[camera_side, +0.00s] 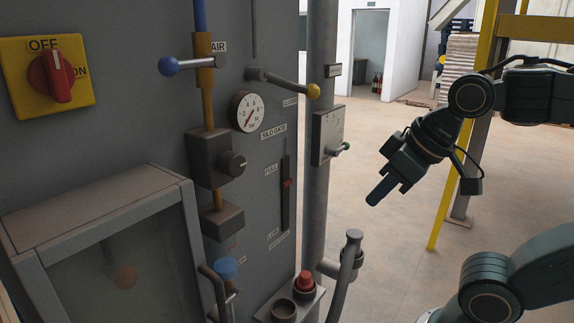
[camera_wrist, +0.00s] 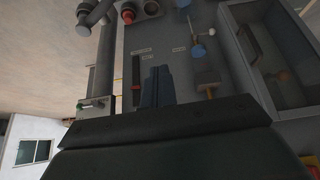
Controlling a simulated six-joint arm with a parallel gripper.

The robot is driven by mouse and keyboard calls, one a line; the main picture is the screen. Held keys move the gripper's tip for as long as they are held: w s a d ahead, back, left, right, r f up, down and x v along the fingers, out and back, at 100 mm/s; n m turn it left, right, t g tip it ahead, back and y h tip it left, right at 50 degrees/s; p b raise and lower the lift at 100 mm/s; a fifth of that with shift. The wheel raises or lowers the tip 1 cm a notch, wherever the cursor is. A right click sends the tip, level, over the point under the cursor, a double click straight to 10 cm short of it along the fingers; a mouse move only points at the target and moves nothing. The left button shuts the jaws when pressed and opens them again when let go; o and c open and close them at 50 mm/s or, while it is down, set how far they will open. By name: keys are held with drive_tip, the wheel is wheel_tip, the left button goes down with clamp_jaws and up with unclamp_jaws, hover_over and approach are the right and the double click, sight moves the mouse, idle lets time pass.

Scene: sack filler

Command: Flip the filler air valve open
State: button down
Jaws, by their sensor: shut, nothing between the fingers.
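The air valve lever (camera_side: 185,65) is a grey bar with a blue ball at its left end, beside the AIR label (camera_side: 219,47) in the side view. It lies roughly level, across the upright blue and brass pipe (camera_side: 206,100). I cannot make this lever out in the wrist view. My gripper (camera_side: 376,197) is shut and empty, well right of the panel and lower than the lever, pointing down and left. Its closed fingers (camera_wrist: 158,86) show in the wrist view with the panel behind them.
A yellow-balled lever (camera_side: 290,82), a pressure gauge (camera_side: 245,111) and a red rotary switch (camera_side: 58,76) are on the panel. A grey post (camera_side: 318,190) with a switch box (camera_side: 328,134) stands between panel and gripper. A red button (camera_side: 304,281) sits low. Open floor lies around my gripper.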

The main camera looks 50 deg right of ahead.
drive_tip(key=w+a+r+t, duration=0.2)
drive_tip(key=w+r, duration=0.4)
drive_tip(key=r, duration=0.4)
drive_tip(key=w+a+r+t, duration=0.25)
drive_tip(key=w+r, duration=0.35)
drive_tip(key=r, duration=0.4)
drive_tip(key=a+r+m+y, duration=0.1)
drive_tip(key=a+r, duration=1.1)
drive_tip(key=shift+s+a+r+m+t+y, duration=0.25)
drive_tip(key=shift+a+r+m+t+y, duration=0.1)
drive_tip(key=shift+t+y, duration=0.1)
drive_tip(key=shift+w+f, duration=0.1)
drive_tip(key=shift+w, duration=0.1)
hover_over(191, 63)
drive_tip(key=s+a, duration=0.2)
drive_tip(key=s, duration=0.1)
wheel_tip(191, 63, down, 6)
drive_tip(key=shift+w+a+f, duration=0.1)
drive_tip(key=shift+w+f, duration=0.15)
drive_tip(key=shift+f, duration=0.45)
drive_tip(key=shift+w+f, duration=0.2)
drive_tip(key=shift+f, duration=0.5)
